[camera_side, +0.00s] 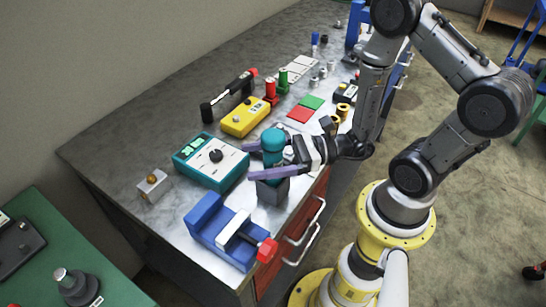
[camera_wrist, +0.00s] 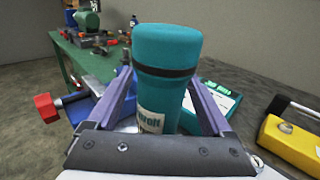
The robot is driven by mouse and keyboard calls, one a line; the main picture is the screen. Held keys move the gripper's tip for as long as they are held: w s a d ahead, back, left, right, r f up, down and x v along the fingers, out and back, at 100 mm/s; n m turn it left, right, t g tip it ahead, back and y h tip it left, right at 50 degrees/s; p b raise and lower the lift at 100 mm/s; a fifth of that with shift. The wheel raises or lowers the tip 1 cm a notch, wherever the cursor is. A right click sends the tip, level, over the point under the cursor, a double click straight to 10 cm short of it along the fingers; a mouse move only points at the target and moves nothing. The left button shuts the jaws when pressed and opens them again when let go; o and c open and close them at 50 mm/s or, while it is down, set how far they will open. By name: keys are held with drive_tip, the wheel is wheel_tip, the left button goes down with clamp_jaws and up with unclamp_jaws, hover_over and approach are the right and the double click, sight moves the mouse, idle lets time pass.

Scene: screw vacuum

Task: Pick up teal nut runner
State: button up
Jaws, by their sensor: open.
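The teal nut runner (camera_side: 273,150) stands upright in a dark grey block-shaped holder (camera_side: 272,190) near the front edge of the workbench. In the wrist view the nut runner (camera_wrist: 165,75) is large and central, a teal cylinder with a black band and a white label. My gripper (camera_side: 254,160) is open, with its two purple fingers on either side of the nut runner. In the wrist view the fingers of my gripper (camera_wrist: 165,100) flank its body, with gaps visible. Its lower end is hidden behind the gripper's mount in the wrist view.
A teal meter box (camera_side: 210,160) lies left of the nut runner, and a blue vise (camera_side: 225,235) with a red knob sits in front. A yellow box (camera_side: 244,117) and red and green small items stand behind. A green table (camera_side: 70,260) is at lower left.

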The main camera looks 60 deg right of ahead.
clamp_jaws()
idle(0.3)
